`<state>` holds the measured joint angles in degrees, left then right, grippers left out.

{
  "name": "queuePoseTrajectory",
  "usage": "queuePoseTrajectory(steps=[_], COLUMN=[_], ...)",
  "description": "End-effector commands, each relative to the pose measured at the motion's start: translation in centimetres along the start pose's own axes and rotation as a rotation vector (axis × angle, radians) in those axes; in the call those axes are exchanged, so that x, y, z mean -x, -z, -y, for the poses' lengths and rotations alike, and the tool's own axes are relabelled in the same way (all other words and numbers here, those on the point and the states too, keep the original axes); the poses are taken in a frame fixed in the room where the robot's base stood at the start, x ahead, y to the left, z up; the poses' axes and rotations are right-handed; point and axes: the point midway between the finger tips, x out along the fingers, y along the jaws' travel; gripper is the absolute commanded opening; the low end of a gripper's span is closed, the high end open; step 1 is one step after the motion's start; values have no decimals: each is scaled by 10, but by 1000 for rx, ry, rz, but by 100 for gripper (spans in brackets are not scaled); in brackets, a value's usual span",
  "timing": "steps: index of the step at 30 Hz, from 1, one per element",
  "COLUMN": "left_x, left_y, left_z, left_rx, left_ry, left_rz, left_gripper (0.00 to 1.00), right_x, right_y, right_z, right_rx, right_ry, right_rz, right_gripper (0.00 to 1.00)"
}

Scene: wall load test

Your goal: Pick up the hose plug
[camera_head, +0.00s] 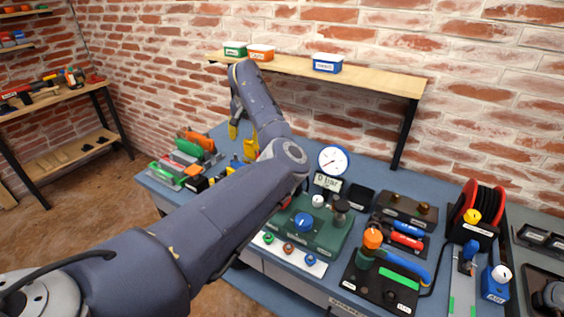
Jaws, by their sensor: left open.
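My left arm comes in from the lower left, and its forearm bends over the bench. My left gripper (242,138) is partly hidden behind the forearm, with yellow fingertips pointing down over the bench's back left part. It is open, and I see nothing between the fingers. I cannot tell for sure which item is the hose plug. An orange-topped fitting (372,238) with a blue hose (405,264) stands on a black plate at the front right, well away from the gripper. My right gripper is not in view.
A green gauge unit (325,235) stands mid-bench, with a dial (333,160) behind it. A red reel (480,203) is at the right. Racked green and orange tools (188,155) are at the left. A wall shelf (385,84) holds small bins above.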

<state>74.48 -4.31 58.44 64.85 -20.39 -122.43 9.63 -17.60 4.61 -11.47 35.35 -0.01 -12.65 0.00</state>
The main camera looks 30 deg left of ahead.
Motion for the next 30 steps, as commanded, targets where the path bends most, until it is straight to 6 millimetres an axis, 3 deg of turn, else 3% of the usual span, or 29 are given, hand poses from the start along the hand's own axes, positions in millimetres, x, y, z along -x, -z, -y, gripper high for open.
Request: queuePoseTrajectory(steps=[1,6,12,17,30], left_x=[20,65,89,76,0], left_y=[-2,-16,-25,-29,-39], left_z=[-16,-49,-63,-66,-72], left_rx=[-36,-164,-245,-258,-256], left_ry=[-33,-92,-115,-116,-114], left_rz=[20,87,122,131,129], left_gripper=[57,57,57,57,57], right_x=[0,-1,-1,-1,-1], right_y=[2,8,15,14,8], right_z=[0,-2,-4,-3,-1], right_rx=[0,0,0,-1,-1], right_ry=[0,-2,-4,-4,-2], right_rz=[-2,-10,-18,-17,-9], right_gripper=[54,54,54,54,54])
